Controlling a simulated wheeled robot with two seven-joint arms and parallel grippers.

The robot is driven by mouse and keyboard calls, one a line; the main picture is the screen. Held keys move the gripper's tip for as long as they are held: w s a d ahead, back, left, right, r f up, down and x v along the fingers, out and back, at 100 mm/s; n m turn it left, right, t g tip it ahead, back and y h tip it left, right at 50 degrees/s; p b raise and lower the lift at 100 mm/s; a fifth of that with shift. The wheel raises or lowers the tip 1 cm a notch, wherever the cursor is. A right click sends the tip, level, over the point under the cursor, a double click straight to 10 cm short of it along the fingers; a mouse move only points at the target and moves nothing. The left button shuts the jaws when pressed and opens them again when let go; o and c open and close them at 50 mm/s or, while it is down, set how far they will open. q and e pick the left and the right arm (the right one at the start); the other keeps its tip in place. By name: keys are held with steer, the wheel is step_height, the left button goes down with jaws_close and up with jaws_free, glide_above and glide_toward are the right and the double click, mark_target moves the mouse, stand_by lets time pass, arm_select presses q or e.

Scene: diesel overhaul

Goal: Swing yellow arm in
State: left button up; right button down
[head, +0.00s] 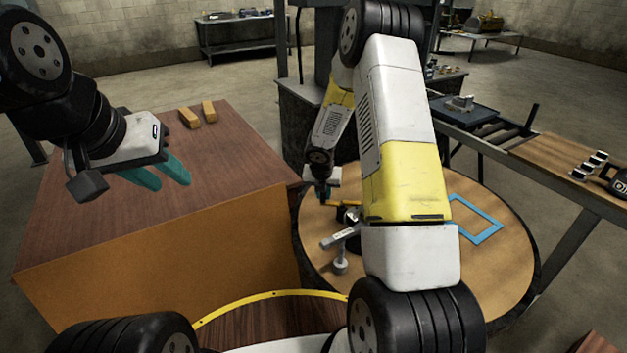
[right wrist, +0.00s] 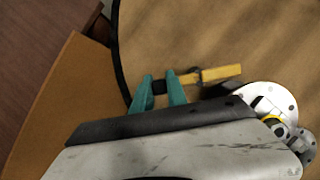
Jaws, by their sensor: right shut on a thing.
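The yellow arm (head: 345,203) is a small yellow bar with a dark handle end, low over the round wooden table. In the right wrist view the bar (right wrist: 220,73) reaches to the right from its dark end, towards a round silver fixture (right wrist: 268,98). My right gripper (head: 322,190) is at the bar's left end. In the right wrist view its teal fingers (right wrist: 159,76) are shut on the dark handle. My left gripper (head: 170,184) is open and empty above the brown box-like table. My own right arm hides part of the round table.
The round table (head: 510,270) carries a blue frame (head: 475,218) and a silver part on a post (head: 341,260). Two small tan blocks (head: 199,114) lie on the brown table (head: 245,150). A roller conveyor (head: 500,132) runs along the right.

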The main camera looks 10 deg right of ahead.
steer(key=shift+w+m, duration=0.2)
steer(key=shift+m, duration=0.1)
steer(key=shift+w+d+m+g+h, duration=0.45)
steer(key=shift+w+d+m, duration=0.15)
steer(key=shift+m, duration=0.95)
steer(key=shift+w+d+m+g+h, duration=0.4)
steer(key=shift+w+d+m+g, duration=0.2)
steer(key=shift+m, duration=1)
steer(key=shift+w+d+m+g+h, duration=0.35)
steer(key=shift+w+d+m+h, duration=0.25)
steer(key=shift+m, duration=0.95)
steer(key=shift+s+d, duration=0.1)
steer(key=shift+d, duration=0.05)
steer(key=c, duration=1.3)
jaws_free()
steer(key=shift+v, duration=3.9)
